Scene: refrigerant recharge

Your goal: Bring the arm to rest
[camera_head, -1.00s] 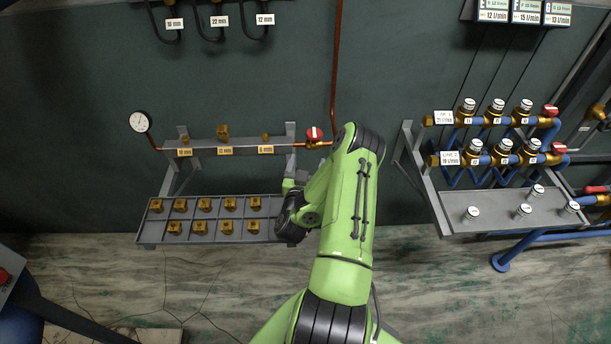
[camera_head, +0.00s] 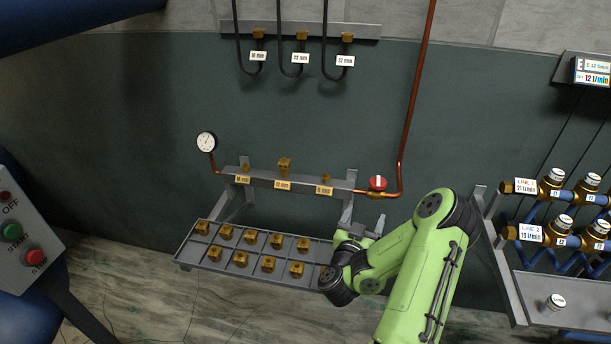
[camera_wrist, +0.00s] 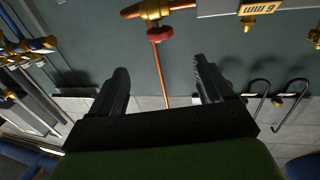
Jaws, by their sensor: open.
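My green arm reaches up from the lower right of the head view. My gripper shows in the wrist view (camera_wrist: 160,88) with its two dark fingers well apart and nothing between them. In the head view the gripper is small and partly hidden, near the right end of the brass-fitting tray. In the wrist view a copper pipe and a red valve handle (camera_wrist: 160,32) lie beyond the gap between the fingers, apart from them. The same red valve (camera_head: 377,183) sits at the right end of the manifold rail in the head view.
A compartment tray (camera_head: 214,262) with several brass fittings hangs below the manifold rail (camera_head: 295,186). A pressure gauge (camera_head: 206,141) is at its left. A shelf (camera_head: 520,302) with blue-piped valves is at right. A control box (camera_head: 28,238) stands at left.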

